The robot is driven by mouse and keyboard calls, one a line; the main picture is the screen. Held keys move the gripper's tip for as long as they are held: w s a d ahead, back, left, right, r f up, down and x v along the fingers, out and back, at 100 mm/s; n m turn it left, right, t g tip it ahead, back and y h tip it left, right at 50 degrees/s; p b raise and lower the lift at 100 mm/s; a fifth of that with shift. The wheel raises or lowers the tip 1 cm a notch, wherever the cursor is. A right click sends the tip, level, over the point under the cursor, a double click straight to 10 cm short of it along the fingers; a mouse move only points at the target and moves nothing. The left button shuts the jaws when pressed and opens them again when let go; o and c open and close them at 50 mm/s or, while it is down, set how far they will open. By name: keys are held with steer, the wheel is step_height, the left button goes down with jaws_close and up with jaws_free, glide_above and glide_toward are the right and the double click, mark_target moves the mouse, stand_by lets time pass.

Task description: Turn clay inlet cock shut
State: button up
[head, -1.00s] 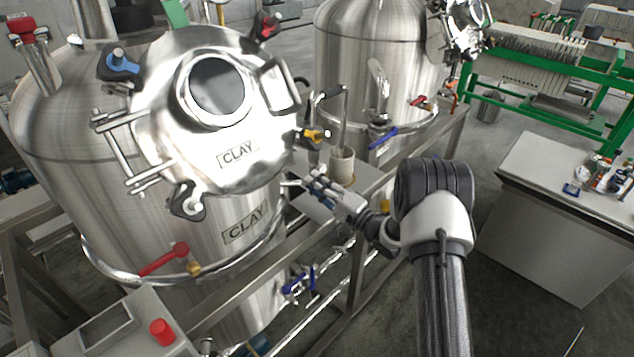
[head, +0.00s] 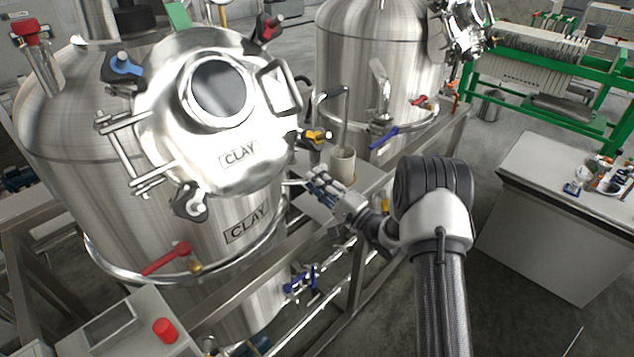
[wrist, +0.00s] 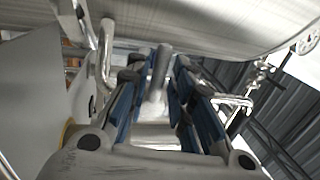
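The clay tank (head: 60,130) is a steel vessel with CLAY labels, at the left of the head view. My gripper (head: 318,182) is at its right side, beside a short metal piece (head: 292,183) that sticks out from the tank. I cannot tell whether this piece is the inlet cock's lever. In the wrist view my gripper (wrist: 157,95) has its blue-padded fingers apart, with a grey metal bar (wrist: 159,72) between them. The bar does not look clamped. Its far end and the cock's body are hidden.
A red-handled lever (head: 168,259) and a blue-handled valve (head: 300,279) are low on the clay tank's side. A frame rail (head: 240,310) runs in front. A second tank (head: 345,60) stands behind.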

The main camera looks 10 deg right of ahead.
steer(key=shift+o, duration=1)
steer(key=v, duration=1.2)
